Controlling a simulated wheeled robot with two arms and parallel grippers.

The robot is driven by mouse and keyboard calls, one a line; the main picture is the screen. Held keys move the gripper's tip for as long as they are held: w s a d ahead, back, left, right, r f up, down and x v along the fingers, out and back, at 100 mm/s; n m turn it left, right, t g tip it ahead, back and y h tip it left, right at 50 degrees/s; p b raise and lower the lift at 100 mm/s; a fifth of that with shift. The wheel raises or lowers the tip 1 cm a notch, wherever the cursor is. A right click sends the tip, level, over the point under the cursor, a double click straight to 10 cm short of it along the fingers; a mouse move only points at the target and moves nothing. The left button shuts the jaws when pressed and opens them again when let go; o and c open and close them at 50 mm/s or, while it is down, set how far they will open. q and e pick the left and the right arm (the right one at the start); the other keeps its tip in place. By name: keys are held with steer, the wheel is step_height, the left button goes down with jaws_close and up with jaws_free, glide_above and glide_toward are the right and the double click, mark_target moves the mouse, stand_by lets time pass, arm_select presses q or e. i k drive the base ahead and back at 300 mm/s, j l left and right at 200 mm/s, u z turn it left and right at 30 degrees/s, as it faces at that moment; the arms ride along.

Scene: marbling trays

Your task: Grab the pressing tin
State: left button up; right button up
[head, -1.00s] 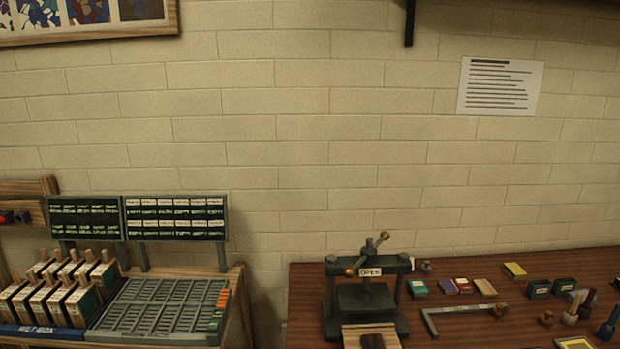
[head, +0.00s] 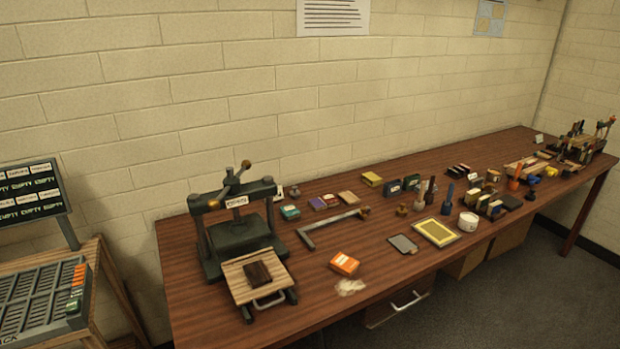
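No label marks a pressing tin in the head view. A thin flat grey plate (head: 404,243) with a small tan piece at its right corner lies on the bench near its front edge and looks most like one, but I cannot be sure. A press (head: 240,228) with a dark frame and an "OPEN" sign stands at the bench's left end. A dark brown block (head: 258,273) lies on the wooden board (head: 234,282) at its front. Neither of my grippers is in view.
The wooden bench (head: 200,322) runs along the wall to the far right. An orange box (head: 344,263) and a pale crumpled scrap (head: 350,287) lie left of the plate, a yellow-framed panel (head: 437,232) right of it. A grey slotted rack (head: 40,300) stands at left.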

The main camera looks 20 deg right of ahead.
mark_target(404, 245)
steer(key=z, duration=0.45)
steer(key=i+l+z, duration=0.1)
steer(key=z, duration=0.8)
steer(key=i+l, duration=0.05)
